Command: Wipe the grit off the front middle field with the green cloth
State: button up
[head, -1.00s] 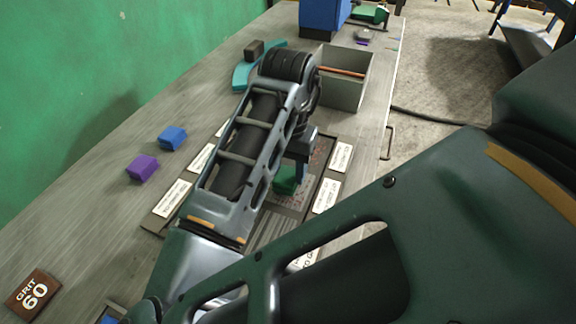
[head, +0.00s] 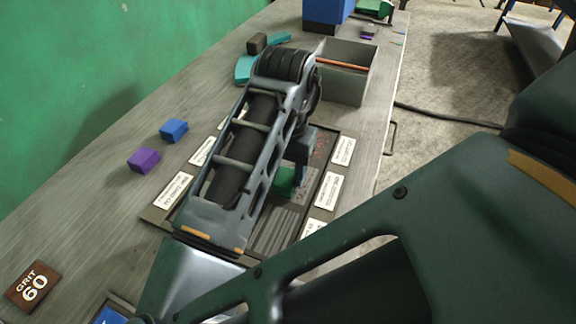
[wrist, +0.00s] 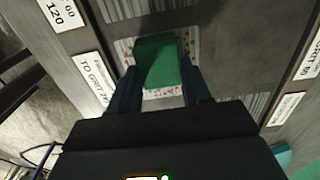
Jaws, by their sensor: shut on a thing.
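My gripper (wrist: 160,88) is shut on the green cloth (wrist: 157,62), a folded block between its two dark fingers in the wrist view. The cloth also shows low over the board in the head view (head: 284,178). Beneath and around it is a pale field (wrist: 124,52) speckled with reddish grit, seen in the wrist view. Whether the cloth touches the surface is hard to tell. My arm hides much of the board in the head view. White labels (head: 329,190) line the board's sides.
A blue block (head: 173,130) and a purple block (head: 144,159) lie left of the board. A grey open bin (head: 345,85) stands behind it, beside a teal curved piece (head: 244,70). A green wall bounds the left side.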

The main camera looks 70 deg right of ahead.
jog(key=shift+d, duration=0.1)
jog(key=shift+w+d+f+p, duration=0.15)
jog(key=shift+d+p, duration=0.45)
jog(key=shift+d, duration=1.2)
jog(key=shift+a+b, duration=0.45)
jog(key=shift+a, duration=1.45)
jog(key=shift+d, duration=0.1)
jog(key=shift+d, duration=0.85)
jog(key=shift+p, duration=0.3)
notch_tip(320, 180, up, 9)
jog(key=p, duration=0.6)
